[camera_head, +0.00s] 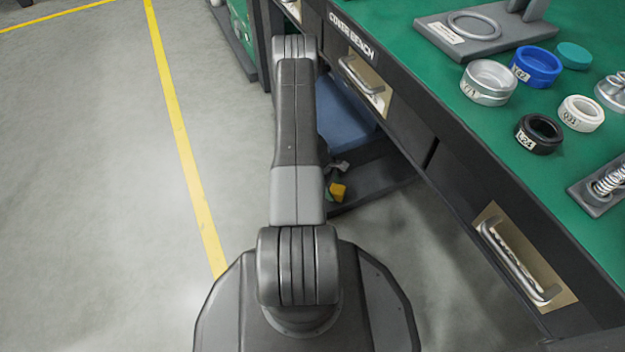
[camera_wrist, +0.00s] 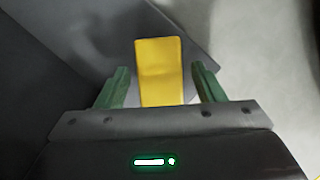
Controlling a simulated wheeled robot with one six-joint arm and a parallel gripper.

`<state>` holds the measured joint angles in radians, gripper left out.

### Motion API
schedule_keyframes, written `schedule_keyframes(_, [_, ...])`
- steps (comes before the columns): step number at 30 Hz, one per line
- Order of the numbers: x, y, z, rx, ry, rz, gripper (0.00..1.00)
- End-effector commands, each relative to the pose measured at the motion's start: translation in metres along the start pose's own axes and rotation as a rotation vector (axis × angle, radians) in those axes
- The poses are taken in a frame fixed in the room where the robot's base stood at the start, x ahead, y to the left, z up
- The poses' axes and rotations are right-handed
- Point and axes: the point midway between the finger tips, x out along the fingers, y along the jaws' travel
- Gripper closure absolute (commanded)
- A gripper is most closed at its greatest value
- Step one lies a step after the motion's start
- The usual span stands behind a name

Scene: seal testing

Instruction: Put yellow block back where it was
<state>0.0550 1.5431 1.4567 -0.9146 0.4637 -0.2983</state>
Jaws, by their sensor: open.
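The yellow block (camera_wrist: 160,72) stands out against a dark grey surface in the wrist view. My gripper (camera_wrist: 160,68) has its two green fingers spread, one on each side of the block, with a visible gap on both sides. The block's near end reaches down to the gripper's front edge. In the head view a small yellow patch, the block (camera_head: 338,191), shows low beside the bench, just right of my arm, with a bit of green next to it. My arm hides most of the gripper there. Whether the block rests fully on the dark surface is unclear.
The green-topped bench (camera_head: 440,100) with drawer handles runs along the right and holds several rings and caps. A blue bin (camera_head: 345,115) sits on the dark low shelf (camera_head: 385,185) beneath it. Open grey floor (camera_head: 90,180) with a yellow line lies left.

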Motion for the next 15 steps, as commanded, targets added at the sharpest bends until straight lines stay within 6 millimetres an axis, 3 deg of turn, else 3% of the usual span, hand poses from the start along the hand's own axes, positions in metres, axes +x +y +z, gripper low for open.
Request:
schedule_keyframes(9, [-0.03,0.001,-0.069,-0.006,0.001,0.005,0.38])
schedule_keyframes(15, [-0.04,0.0,-0.098,-0.004,0.001,0.004,0.38])
